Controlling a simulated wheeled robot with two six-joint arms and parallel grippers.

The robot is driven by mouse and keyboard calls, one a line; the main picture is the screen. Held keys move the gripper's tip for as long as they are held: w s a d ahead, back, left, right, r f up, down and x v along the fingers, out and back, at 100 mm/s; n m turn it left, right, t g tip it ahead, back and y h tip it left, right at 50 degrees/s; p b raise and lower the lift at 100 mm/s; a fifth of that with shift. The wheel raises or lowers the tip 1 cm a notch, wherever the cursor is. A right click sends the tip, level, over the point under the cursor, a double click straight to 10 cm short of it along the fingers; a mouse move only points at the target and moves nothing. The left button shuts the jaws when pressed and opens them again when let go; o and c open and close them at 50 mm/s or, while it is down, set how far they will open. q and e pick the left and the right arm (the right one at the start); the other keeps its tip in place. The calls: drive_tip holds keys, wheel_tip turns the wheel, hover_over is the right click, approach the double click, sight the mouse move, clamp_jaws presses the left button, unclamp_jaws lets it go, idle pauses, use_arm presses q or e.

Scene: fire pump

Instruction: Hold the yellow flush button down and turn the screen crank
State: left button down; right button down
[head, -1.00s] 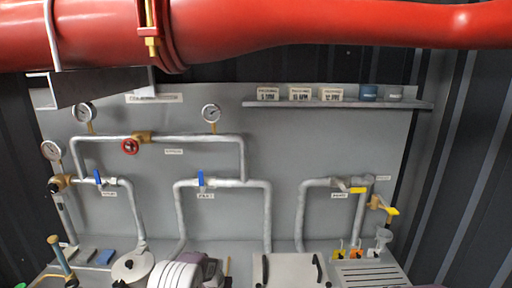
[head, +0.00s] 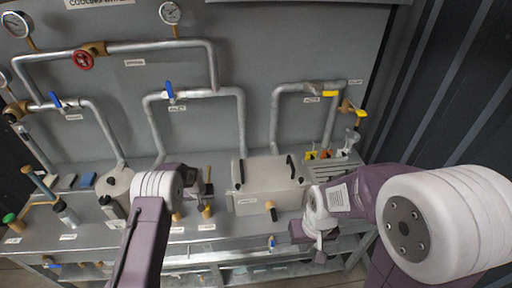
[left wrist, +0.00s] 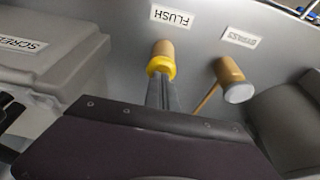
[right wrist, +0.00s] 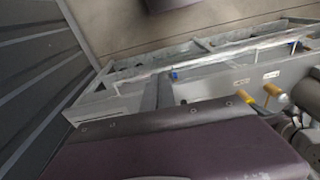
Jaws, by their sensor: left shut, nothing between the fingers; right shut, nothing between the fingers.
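The yellow flush button (left wrist: 161,66) is a brass plunger with a yellow cap under the FLUSH label. My left gripper (left wrist: 161,92) is shut, its fingertips at the yellow cap, apparently touching; whether it is pressed in I cannot tell. In the head view my left gripper (head: 206,190) is over the bench front, partly hiding the plungers. My right gripper (head: 318,248) is shut and empty, right of and below the crank. It also shows in the right wrist view (right wrist: 158,92).
The bypass plunger (left wrist: 232,82) with a pale cap is beside the flush button. A lidded pot (head: 117,183) stands left of my left arm. Pipes with blue-handled valves (head: 170,92) run along the back panel. A corrugated wall (head: 465,90) is at right.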

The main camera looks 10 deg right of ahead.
drive_tip(key=n, duration=0.2)
wheel_tip(320, 180, up, 4)
drive_tip(key=n, duration=1.6)
hover_over(273, 216)
drive_tip(key=a, duration=0.2)
wheel_tip(273, 216, down, 16)
drive_tip(key=g, duration=0.1)
drive_tip(key=shift+w+d+f+y, duration=0.2)
drive_tip(key=shift+w+y, duration=0.1)
drive_tip(key=shift+w, duration=0.1)
drive_tip(key=shift+d, duration=0.1)
